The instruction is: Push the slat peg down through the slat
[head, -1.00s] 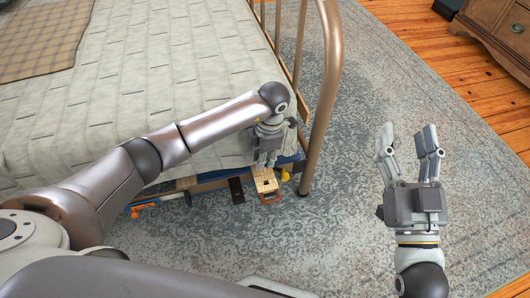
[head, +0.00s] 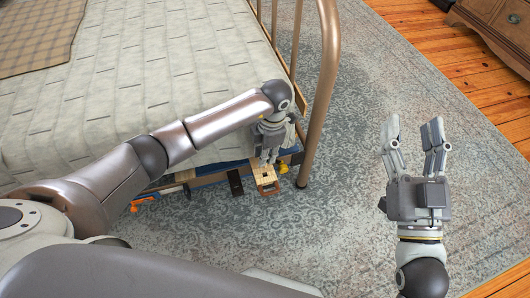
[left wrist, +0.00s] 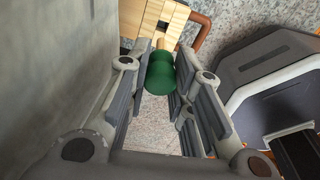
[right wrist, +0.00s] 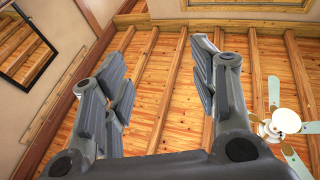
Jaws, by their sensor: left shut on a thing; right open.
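A light wooden slat block (head: 264,177) with a brown end sticks out at the foot of the bed, by the bedpost. It shows at the top of the left wrist view (left wrist: 158,18). My left gripper (head: 268,158) points down at its inner end and is shut on a green rounded piece (left wrist: 161,73), seemingly the slat peg. A short tan part shows between the green piece and the block. I cannot tell how deep the peg sits. My right gripper (head: 413,135) is open and empty above the rug. The right wrist view shows its spread fingers (right wrist: 160,75) against the ceiling.
The bed (head: 90,110) fills the left, with a brown metal frame post (head: 322,95) close to my left gripper. A yellow item (head: 283,168), a dark bar (head: 235,183) and an orange-ended tool (head: 142,202) lie along the bed's edge. The rug (head: 350,220) is otherwise clear.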

